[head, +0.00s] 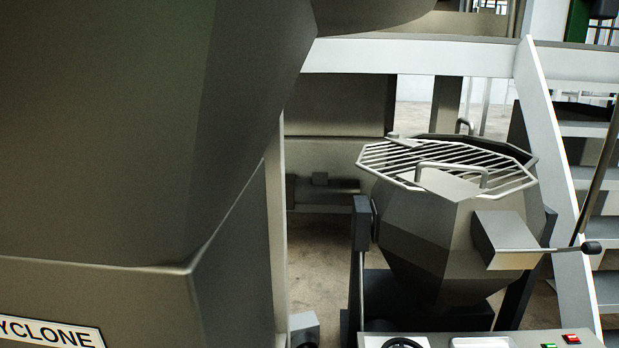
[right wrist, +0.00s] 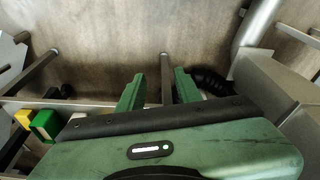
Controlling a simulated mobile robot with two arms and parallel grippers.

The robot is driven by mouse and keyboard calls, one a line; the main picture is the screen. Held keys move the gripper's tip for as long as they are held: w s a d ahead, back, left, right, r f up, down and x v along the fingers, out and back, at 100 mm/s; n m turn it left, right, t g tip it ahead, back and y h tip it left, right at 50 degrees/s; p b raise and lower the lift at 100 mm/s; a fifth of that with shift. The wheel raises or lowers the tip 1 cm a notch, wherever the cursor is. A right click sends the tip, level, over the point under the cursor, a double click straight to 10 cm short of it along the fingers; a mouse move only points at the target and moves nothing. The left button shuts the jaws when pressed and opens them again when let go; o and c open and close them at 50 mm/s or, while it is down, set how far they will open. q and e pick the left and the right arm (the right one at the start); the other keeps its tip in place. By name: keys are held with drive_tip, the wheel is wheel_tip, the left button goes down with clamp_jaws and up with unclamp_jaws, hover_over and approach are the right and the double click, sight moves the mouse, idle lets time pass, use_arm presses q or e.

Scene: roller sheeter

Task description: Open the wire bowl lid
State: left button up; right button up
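The wire bowl lid (head: 447,160) is a pale octagonal grille with parallel bars and a raised handle (head: 452,166) on its near side. It lies over the top of the dark faceted bowl (head: 440,235) in the head view, roughly level. Neither gripper shows in the head view. In the right wrist view my right gripper (right wrist: 158,78) has two green fingers standing apart. A grey bar (right wrist: 166,78) shows in the gap between them; I cannot tell whether it is within reach or farther off. I cannot make out the lid in the right wrist view.
A large dark cyclone machine (head: 110,130) fills the left of the head view. A box with a black-knobbed lever (head: 592,247) sticks out at the bowl's right. White stairs (head: 560,180) rise on the right. A panel with buttons (head: 490,341) is at the bottom.

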drive_tip(key=s+d+f+g, duration=0.1)
drive_tip(key=s+f, duration=0.8)
drive_tip(key=f, duration=0.3)
drive_tip(key=s+d+f, duration=0.2)
drive_tip(key=s+f, duration=0.7)
drive_tip(key=f, duration=0.4)
drive_tip(key=shift+s+g+b, duration=0.25)
drive_tip(key=shift+g+b, duration=0.15)
drive_tip(key=shift+b, duration=0.05)
drive_tip(key=shift+s+d+f, duration=0.1)
drive_tip(key=shift+s+d, duration=0.1)
drive_tip(key=shift+s, duration=0.3)
clamp_jaws()
drive_tip(key=shift+d, duration=0.1)
